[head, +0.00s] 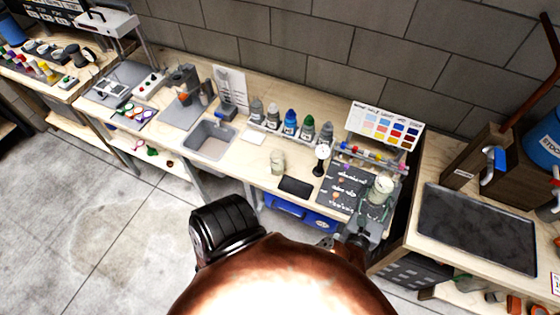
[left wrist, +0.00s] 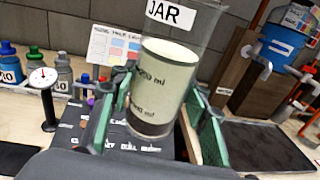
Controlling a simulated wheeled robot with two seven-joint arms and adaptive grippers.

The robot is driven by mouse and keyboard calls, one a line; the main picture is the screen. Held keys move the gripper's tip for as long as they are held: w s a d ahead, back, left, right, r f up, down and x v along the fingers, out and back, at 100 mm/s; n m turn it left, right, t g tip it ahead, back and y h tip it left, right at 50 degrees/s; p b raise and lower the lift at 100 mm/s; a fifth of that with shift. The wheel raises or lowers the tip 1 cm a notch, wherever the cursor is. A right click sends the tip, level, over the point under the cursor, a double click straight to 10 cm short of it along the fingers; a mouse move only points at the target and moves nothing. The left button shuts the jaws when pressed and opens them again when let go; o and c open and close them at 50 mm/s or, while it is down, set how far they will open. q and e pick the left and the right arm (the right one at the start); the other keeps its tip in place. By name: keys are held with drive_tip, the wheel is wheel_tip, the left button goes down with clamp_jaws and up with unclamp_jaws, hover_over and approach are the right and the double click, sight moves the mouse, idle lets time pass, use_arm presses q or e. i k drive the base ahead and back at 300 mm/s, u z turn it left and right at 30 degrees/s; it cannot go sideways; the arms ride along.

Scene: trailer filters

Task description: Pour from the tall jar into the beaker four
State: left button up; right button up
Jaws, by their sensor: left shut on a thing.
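The tall jar (left wrist: 165,85) is clear, marked JAR and ml, and holds a pale yellow-green filling. It stands between the green finger pads of my left gripper (left wrist: 155,125), which is shut on it. In the head view the jar (head: 381,188) is over the dark mat at the right end of the bench, with my left gripper (head: 372,212) at its near side. It looks roughly upright; whether it touches the mat I cannot tell. A small glass beaker (head: 277,162) with pale contents stands left of it on the bench; its label is unreadable. My right gripper is out of view.
A dial gauge on a stand (head: 321,158) and a flat black pad (head: 295,186) lie between beaker and jar. Several bottles (head: 290,122) line the back, near a colour chart (head: 384,130). A sink (head: 210,139) is left. A dark tray (head: 478,228) is right.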

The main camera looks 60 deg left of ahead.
sight(278, 156)
drive_tip(key=k, duration=0.55)
drive_tip(key=u, duration=1.1)
